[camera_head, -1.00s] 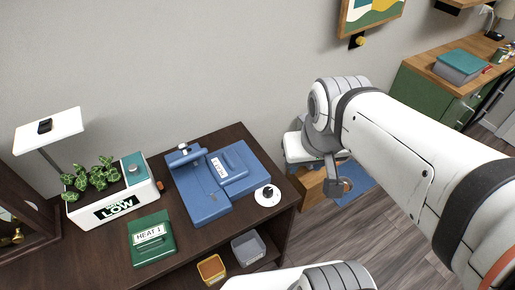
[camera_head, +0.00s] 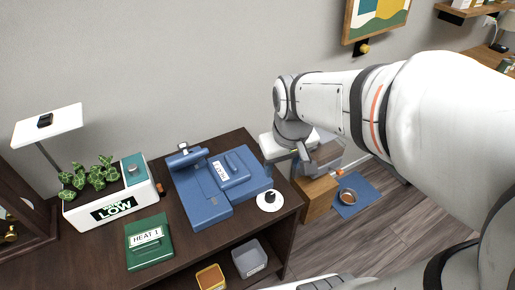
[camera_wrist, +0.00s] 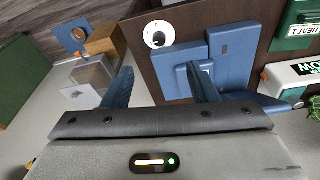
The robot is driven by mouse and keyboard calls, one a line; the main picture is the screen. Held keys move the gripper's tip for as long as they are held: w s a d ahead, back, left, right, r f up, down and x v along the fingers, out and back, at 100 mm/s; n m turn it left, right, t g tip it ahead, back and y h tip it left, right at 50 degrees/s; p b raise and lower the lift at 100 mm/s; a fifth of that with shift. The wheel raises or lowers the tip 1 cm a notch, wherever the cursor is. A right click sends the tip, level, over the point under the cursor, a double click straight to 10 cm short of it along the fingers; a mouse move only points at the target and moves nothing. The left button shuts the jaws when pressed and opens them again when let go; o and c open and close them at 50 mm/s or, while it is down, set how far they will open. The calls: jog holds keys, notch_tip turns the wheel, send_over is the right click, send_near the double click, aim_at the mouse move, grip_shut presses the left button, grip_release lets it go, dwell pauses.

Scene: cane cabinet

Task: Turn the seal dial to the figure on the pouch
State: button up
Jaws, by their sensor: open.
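The seal dial (camera_head: 270,201) is a white disc with a black knob, at the right front corner of the dark cabinet top. It also shows in the wrist view (camera_wrist: 160,34), beyond my fingertips. Its marks are too small to read. The green pouch (camera_head: 150,254) lies at the front of the cabinet top, and its white label reads HEAT 1. The blue sealer (camera_head: 205,203) sits beside the dial. My gripper (camera_wrist: 162,78) is open and empty, its two blue-grey fingers apart and not touching the dial. In the head view it is partly hidden, above and right of the dial.
A yellow bin (camera_head: 211,278) and a grey bin (camera_head: 249,258) sit on the lower shelf. A wooden box (camera_head: 318,196) stands right of the cabinet, near a blue mat (camera_head: 360,205) on the floor.

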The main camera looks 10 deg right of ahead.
aim_at(270, 194)
jog(key=w+f+n+b, duration=0.1)
jog(key=w+f, duration=0.2)
jog(key=f, duration=0.2)
jog(key=w+f+g+b, duration=0.1)
jog(key=w+f+b, duration=0.1)
jog(key=f, duration=0.3)
jog(key=w+f+n+g+b, duration=0.1)
jog(key=w+f+b, duration=0.1)
jog(key=f, duration=0.3)
jog(key=shift+w+f+n, duration=0.3)
jog(key=shift+w+f, duration=0.1)
jog(key=shift+w, duration=0.45)
notch_tip(270, 194, down, 8)
jog(key=shift+r, duration=0.1)
jog(key=c, duration=1)
jog(key=shift+o, duration=0.2)
jog(key=shift+m+b, duration=0.7)
jog(key=shift+m, duration=1.7)
jog(key=o, duration=1)
jog(key=shift+c, duration=0.2)
